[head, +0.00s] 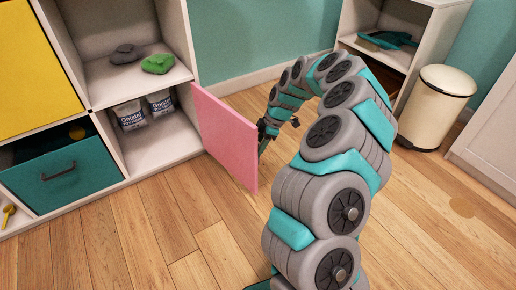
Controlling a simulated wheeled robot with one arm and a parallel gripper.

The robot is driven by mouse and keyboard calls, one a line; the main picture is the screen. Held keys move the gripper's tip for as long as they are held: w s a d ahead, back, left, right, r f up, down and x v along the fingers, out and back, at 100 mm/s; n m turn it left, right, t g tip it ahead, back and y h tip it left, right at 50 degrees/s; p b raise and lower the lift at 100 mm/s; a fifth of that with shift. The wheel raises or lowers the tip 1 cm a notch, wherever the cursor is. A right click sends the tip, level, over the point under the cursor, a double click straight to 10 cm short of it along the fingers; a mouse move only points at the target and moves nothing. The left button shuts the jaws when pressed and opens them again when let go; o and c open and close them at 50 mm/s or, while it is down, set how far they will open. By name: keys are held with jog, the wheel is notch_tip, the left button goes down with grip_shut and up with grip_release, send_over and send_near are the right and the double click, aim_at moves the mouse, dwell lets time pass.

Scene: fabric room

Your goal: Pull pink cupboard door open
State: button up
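The pink cupboard door (225,138) stands swung out from the white shelf unit at the left, well open. The lower compartment beside it is exposed, with two white bags (145,110) inside. My gripper (278,127) is just right of the door, near its right face and partly hidden behind the door's edge. It looks small and dark here, and I cannot tell whether it touches the door or how its fingers are set. My arm curves up from the bottom of the picture and down to it.
A yellow door (35,70) and a teal drawer (62,172) are at the left of the unit. Green and grey cloths (158,63) lie on the shelf above. A cream bin (434,108) stands at the right by another shelf (385,55). The wooden floor before the unit is clear.

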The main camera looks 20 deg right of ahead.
jog(key=shift+r, duration=0.1)
jog(key=p+v, duration=0.1)
jog(key=v, duration=0.6)
jog(key=shift+r, duration=0.3)
jog(key=shift+s+d, duration=0.1)
jog(key=shift+s, duration=0.05)
